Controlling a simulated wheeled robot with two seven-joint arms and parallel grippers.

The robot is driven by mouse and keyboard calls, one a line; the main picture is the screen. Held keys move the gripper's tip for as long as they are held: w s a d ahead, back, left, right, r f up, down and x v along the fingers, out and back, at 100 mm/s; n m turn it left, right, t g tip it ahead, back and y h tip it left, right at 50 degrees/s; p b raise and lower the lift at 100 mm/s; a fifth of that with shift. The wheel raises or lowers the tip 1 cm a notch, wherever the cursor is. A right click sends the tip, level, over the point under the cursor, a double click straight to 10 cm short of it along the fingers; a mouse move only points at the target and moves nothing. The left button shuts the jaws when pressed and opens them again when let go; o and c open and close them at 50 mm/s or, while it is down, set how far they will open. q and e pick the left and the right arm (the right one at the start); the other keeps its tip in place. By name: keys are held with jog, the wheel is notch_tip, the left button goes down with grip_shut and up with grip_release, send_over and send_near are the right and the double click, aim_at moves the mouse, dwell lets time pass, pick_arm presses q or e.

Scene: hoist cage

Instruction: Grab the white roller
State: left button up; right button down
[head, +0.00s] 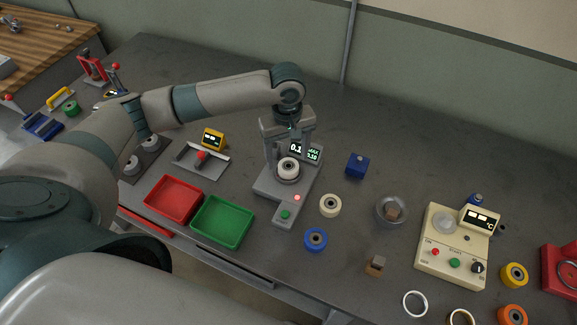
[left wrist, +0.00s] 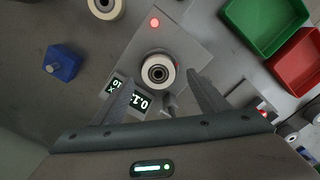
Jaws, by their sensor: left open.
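The white roller (head: 289,168), with a dark hub, sits on the round plate of a grey measuring device (head: 267,193) with a lit display. It also shows in the left wrist view (left wrist: 158,69). My left gripper (head: 288,150) is open and points down above the roller. In the left wrist view its fingers (left wrist: 158,82) are spread, one toward each side of the roller, with nothing held between them. A similar cream roller (head: 330,205) lies apart on the table, right of the device. My right gripper is not in view.
A red tray (head: 174,199) and a green tray (head: 222,221) stand left of the device. A blue roller (head: 316,239), a blue block (head: 357,165) and a glass bowl (head: 392,210) are to its right. A cream control box (head: 447,258) stands farther right. The table behind is clear.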

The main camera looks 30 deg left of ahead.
aim_at(289, 165)
pick_arm(q)
jog(key=shift+d+f+p, duration=0.1)
jog(key=shift+f+p, duration=0.45)
jog(key=shift+f, duration=1.25)
jog(key=shift+c, duration=0.6)
jog(key=shift+w, duration=0.1)
jog(key=c, duration=1.4)
jog(key=shift+r, duration=0.2)
jog(key=shift+r+b, duration=0.5)
jog(key=shift+r, duration=0.15)
notch_tip(289, 165, up, 2)
jog(key=shift+d+r+b, duration=0.15)
jog(key=shift+r+b, duration=0.1)
jog(key=shift+b, duration=0.35)
jog(key=s+d+r, duration=0.2)
jog(key=d, duration=0.1)
jog(key=s+d+r+b, duration=0.1)
jog(key=s+d+r, duration=0.1)
jog(key=d, duration=0.1)
jog(key=s+d+r+b, duration=0.1)
jog(key=s+d+r, duration=0.2)
jog(key=shift+d, duration=0.1)
